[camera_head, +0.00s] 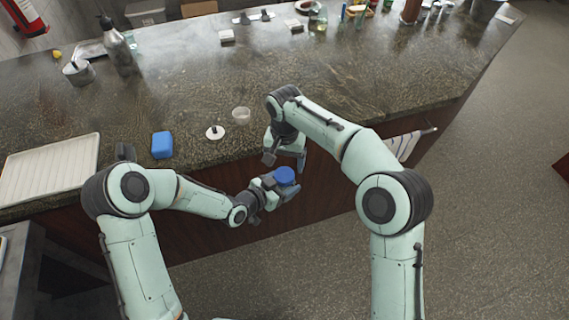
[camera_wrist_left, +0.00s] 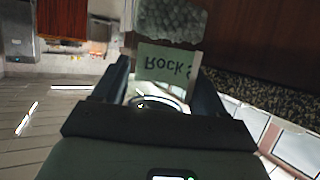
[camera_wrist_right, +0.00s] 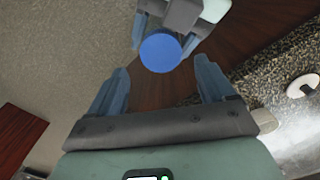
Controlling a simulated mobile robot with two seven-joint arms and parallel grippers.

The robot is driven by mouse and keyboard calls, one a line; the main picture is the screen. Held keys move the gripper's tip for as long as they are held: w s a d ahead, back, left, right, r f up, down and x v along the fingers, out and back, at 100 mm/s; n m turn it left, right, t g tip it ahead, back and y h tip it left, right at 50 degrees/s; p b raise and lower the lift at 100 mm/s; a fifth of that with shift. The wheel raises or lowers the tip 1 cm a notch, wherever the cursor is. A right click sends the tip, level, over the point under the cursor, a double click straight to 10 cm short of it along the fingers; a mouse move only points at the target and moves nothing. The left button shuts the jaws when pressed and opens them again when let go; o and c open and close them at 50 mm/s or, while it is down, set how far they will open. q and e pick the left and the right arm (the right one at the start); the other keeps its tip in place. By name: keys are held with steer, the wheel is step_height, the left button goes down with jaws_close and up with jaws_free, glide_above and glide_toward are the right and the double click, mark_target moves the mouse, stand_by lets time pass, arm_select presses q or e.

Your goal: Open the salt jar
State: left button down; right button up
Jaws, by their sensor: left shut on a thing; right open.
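The salt jar is held in front of the counter by my left gripper (camera_head: 280,184). Its round blue lid (camera_head: 285,174) is on top in the head view. In the left wrist view the jar's pale "Rock" label (camera_wrist_left: 165,64) and its grainy white contents (camera_wrist_left: 170,20) show between the fingers. My left gripper is shut around the jar. My right gripper (camera_head: 286,163) is open and empty, close to the lid. In the right wrist view the blue lid (camera_wrist_right: 160,53) lies ahead between the open fingertips (camera_wrist_right: 162,76), apparently apart from them. The jar body is mostly hidden there.
The stone counter (camera_head: 300,90) carries a blue block (camera_head: 162,145), a white tray (camera_head: 50,168), a small clear bowl (camera_head: 241,115) and a white disc with a dark knob (camera_head: 215,132) near its front edge. A towel (camera_head: 403,146) hangs at right. Floor space in front is free.

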mark_target(284, 174)
step_height(284, 174, up, 2)
steer(key=shift+a+r+m, duration=0.1)
steer(key=shift+r+m, duration=0.15)
steer(key=shift+m, duration=0.95)
steer(key=shift+f, duration=3.85)
steer(key=c, duration=1.1)
steer(key=shift+o, duration=0.2)
steer(key=n, duration=0.3)
steer(key=o, duration=1.2)
steer(key=shift+c, duration=0.2)
